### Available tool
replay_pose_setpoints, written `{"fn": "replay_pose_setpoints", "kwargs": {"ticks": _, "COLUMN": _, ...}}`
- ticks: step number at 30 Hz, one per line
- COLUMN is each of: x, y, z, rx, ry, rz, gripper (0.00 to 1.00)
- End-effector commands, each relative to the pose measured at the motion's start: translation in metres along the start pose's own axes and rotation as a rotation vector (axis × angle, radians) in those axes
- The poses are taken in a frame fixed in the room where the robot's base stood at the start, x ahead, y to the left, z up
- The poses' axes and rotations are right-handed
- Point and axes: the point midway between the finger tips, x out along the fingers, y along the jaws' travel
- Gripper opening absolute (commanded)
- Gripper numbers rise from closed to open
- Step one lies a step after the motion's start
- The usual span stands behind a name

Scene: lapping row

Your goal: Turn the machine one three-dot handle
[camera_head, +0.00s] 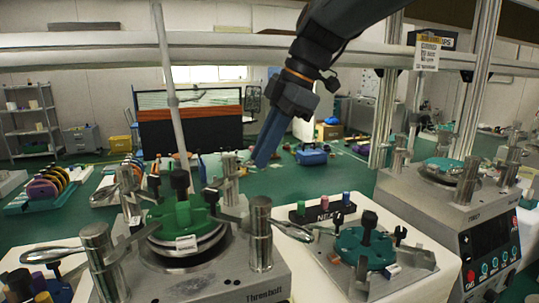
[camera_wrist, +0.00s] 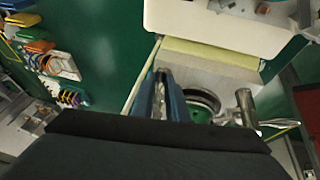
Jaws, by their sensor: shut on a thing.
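My gripper (camera_head: 259,164) has blue fingers pointing down behind the near lapping machine (camera_head: 235,275), by its rear right post (camera_head: 230,165). In the wrist view the fingers (camera_wrist: 166,97) are closed around a shiny metal lever handle (camera_wrist: 160,83). The dots that mark the handles are not readable, so I cannot tell whether this is the three-dot one. Other lever handles show at the machine's front right (camera_head: 290,230), front left (camera_head: 42,254) and rear left (camera_head: 107,192). A green disc with a black knob (camera_head: 183,213) sits in the middle of the machine.
A second machine (camera_head: 455,210) with a control panel stands at the right. A white rail crosses behind. Open green floor lies beyond.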

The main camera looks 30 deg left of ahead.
Motion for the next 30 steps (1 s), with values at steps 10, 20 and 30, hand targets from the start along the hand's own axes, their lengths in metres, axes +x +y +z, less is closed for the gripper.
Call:
{"fn": "replay_pose_setpoints", "kwargs": {"ticks": 10, "x": 0.0004, "y": 0.0042, "z": 0.0007, "rx": -0.048, "ry": 0.009, "rz": -0.018, "gripper": 0.0}}
{"fn": "replay_pose_setpoints", "kwargs": {"ticks": 20, "x": 0.0003, "y": 0.0045, "z": 0.0005, "rx": -0.048, "ry": 0.01, "rz": -0.017, "gripper": 0.16}}
{"fn": "replay_pose_setpoints", "kwargs": {"ticks": 30, "x": 0.0004, "y": 0.004, "z": 0.0005, "rx": -0.047, "ry": 0.01, "rz": -0.018, "gripper": 0.32}}
